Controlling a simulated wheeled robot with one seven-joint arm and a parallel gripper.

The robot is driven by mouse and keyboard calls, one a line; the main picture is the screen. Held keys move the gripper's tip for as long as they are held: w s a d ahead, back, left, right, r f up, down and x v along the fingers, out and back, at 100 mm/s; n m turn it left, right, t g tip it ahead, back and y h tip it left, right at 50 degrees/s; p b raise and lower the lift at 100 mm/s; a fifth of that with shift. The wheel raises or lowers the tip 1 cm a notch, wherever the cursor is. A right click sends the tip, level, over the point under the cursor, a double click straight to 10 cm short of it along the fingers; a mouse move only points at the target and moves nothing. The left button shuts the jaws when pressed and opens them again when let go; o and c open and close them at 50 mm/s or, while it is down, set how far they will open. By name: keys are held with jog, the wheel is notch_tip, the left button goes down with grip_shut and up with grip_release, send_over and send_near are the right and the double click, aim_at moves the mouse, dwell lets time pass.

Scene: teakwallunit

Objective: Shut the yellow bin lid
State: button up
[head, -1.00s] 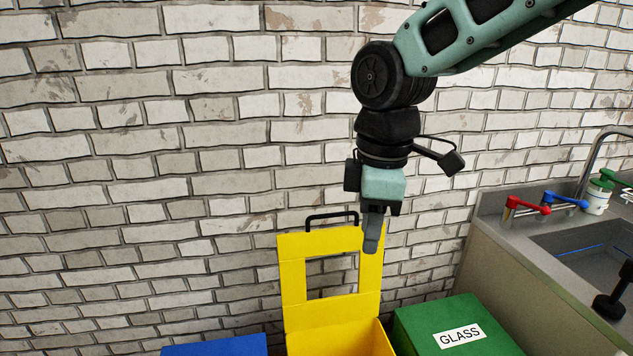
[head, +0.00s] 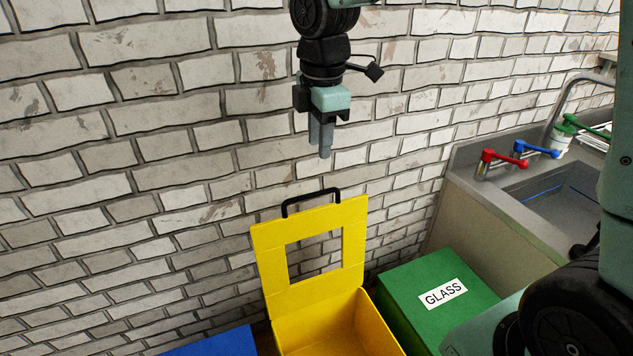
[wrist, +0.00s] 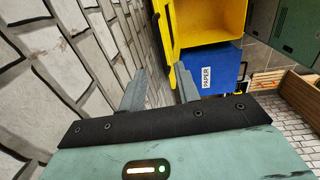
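The yellow bin (head: 335,330) stands on the floor by the brick wall, its inside open to view. Its yellow lid (head: 262,255) is raised upright, with a square window and a black handle (head: 287,206) on the top edge. My gripper (head: 321,148) points down above the lid and handle, apart from both, near the wall. In the wrist view my gripper (wrist: 160,92) has its two fingers spread with nothing between them. The yellow bin (wrist: 225,22) shows at the top of that view, beyond the fingertips.
A green bin (head: 410,285) marked GLASS stands right of the yellow one. A blue bin (head: 215,343) stands left; its PAPER label (wrist: 206,78) shows in the wrist view. A sink counter (head: 480,190) is at the right. The brick wall (head: 120,150) is close behind.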

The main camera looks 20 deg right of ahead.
aim_at(318, 193)
jog(key=f, duration=1.1)
jog(key=shift+w+f, duration=0.1)
jog(key=shift+w, duration=0.3)
grip_shut()
